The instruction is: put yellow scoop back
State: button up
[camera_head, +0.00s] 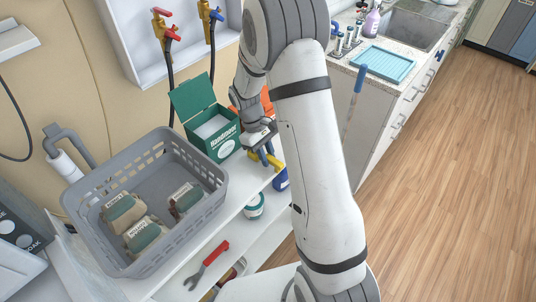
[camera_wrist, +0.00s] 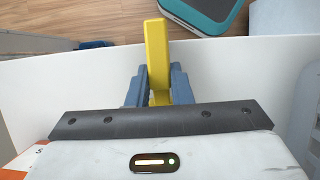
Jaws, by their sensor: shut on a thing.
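The yellow scoop (camera_wrist: 156,48) is held between the blue fingers of my gripper (camera_wrist: 158,85) in the wrist view. A long yellow bar of it points away from the gripper over a white surface. In the head view, my gripper (camera_head: 264,157) is over the shelf, just right of the open green box, and a bit of the yellow scoop (camera_head: 275,162) shows at its fingers. The green box (camera_head: 227,144) has its lid raised and something white inside. My arm hides part of the shelf, and I cannot tell whether the scoop touches the shelf.
A grey basket (camera_head: 217,200) with several packets stands left on the white shelf (camera_head: 236,220). A teal-and-white jar (camera_head: 254,208) and a blue container (camera_head: 281,181) stand near the front. An orange item (camera_head: 267,100) is behind my gripper.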

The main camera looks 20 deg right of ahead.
jog(key=o, duration=0.9)
jog(key=shift+f, duration=0.15)
jog(key=b+v, duration=0.1)
jog(key=v, duration=1)
jog(key=s+d+r+m+t+y, duration=0.1)
jog(key=s+r+m+t, duration=0.2)
jog(key=s+r, duration=0.65)
jog(key=s+m+t, duration=0.1)
jog(key=s, duration=0.3)
jog(key=s+m+t+y, duration=0.1)
jog(key=s, duration=0.3)
jog(key=s+d+m+t, duration=0.1)
jog(key=s, duration=0.4)
jog(key=shift+r+m+t, duration=0.3)
jog(key=shift+r+m, duration=0.1)
